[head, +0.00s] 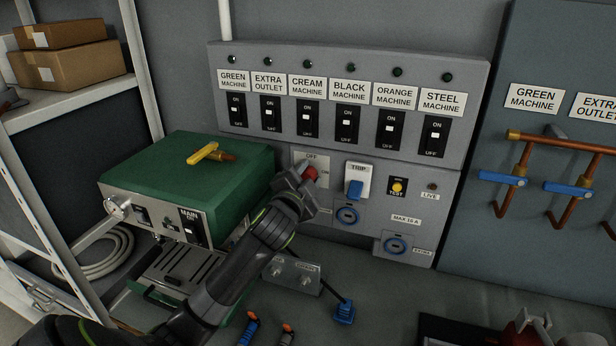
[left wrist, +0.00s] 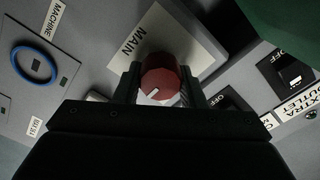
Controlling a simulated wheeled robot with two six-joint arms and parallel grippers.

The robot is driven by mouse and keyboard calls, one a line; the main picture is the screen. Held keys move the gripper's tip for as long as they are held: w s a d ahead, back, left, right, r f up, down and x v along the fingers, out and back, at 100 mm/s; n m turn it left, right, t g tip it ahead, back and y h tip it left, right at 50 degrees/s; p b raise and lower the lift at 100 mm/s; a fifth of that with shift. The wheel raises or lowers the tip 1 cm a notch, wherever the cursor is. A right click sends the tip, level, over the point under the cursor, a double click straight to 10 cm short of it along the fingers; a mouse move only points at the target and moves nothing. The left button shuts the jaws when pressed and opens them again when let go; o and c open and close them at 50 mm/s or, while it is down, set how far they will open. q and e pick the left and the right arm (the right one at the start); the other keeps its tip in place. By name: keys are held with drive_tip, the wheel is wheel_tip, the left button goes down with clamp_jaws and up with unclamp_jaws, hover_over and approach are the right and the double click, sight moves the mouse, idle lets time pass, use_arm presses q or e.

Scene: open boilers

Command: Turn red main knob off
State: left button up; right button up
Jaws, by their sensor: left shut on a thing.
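The red main knob (head: 311,172) sits on the lower left of the grey switch panel, on a white plate with the word OFF above it. In the left wrist view the red knob (left wrist: 160,78) shows a white pointer mark, beside a plate reading MAIN. My left gripper (head: 306,178) reaches it from the lower left. In the left wrist view its two dark fingers stand on either side of the knob, shut on it. The gripper hides part of the plate in the head view. My right gripper is not in view.
Machine switches (head: 347,122) line the panel above. A blue trip switch (head: 354,188) is just right of the knob. Copper pipes with blue handles (head: 505,178) are far right.

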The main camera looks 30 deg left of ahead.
use_arm(q)
drive_tip(key=shift+n, duration=0.6)
drive_tip(key=shift+a+n+p, duration=0.1)
drive_tip(key=shift+n+p, duration=0.45)
drive_tip(key=shift+n, duration=0.65)
drive_tip(key=n, duration=0.4)
drive_tip(key=shift+n+p, duration=0.3)
drive_tip(key=n, duration=0.4)
drive_tip(key=shift+a, duration=0.15)
drive_tip(key=shift+s+a+n, duration=0.1)
drive_tip(key=shift+n, duration=2.7)
drive_tip(key=o, duration=1)
